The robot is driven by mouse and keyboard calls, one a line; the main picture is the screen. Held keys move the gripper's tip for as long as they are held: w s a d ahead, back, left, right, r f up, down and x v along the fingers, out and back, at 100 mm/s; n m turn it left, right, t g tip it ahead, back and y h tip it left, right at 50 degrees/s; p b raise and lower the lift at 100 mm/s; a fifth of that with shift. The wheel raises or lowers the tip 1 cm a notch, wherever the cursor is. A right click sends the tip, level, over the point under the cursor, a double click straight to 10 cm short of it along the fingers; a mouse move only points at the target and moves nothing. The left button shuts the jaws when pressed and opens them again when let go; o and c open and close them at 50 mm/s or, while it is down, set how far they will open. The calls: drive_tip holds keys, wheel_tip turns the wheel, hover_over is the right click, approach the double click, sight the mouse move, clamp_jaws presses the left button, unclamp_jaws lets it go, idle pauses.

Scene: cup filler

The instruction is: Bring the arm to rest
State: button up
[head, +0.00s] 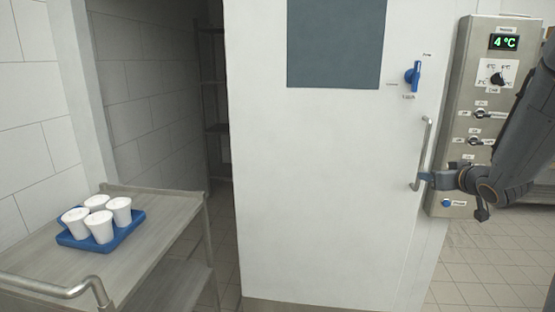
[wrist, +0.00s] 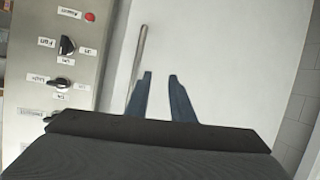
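My gripper (head: 426,176) is at the right edge of the white door (head: 310,190), by its vertical metal handle (head: 422,150). The arm reaches in from the right. In the wrist view my gripper (wrist: 160,75) has its two blue fingers apart, with only the white door face showing between them. The handle (wrist: 138,60) runs just left of the left finger, outside the gap. Whether that finger touches the handle cannot be told.
A grey control panel (head: 459,120) with knobs and a "4 °C" display stands close to the arm. A metal cart (head: 160,262) at left carries a blue tray (head: 133,232) with several white cups. A dark passage with shelves (head: 212,90) shows left of the door.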

drive_tip(key=s+a+f+g, duration=0.4)
drive_tip(key=s+a, duration=0.4)
drive_tip(key=s, duration=0.2)
drive_tip(key=s+a+f+g, duration=0.4)
drive_tip(key=s+a+f, duration=0.1)
drive_tip(key=s+a, duration=0.4)
drive_tip(key=s+a+f+m+g, duration=0.1)
drive_tip(key=s+a+f+g, duration=0.3)
drive_tip(key=s+a, duration=0.5)
drive_tip(key=shift+s+f, duration=0.4)
drive_tip(key=shift+s, duration=0.5)
drive_tip(key=shift+a, duration=0.1)
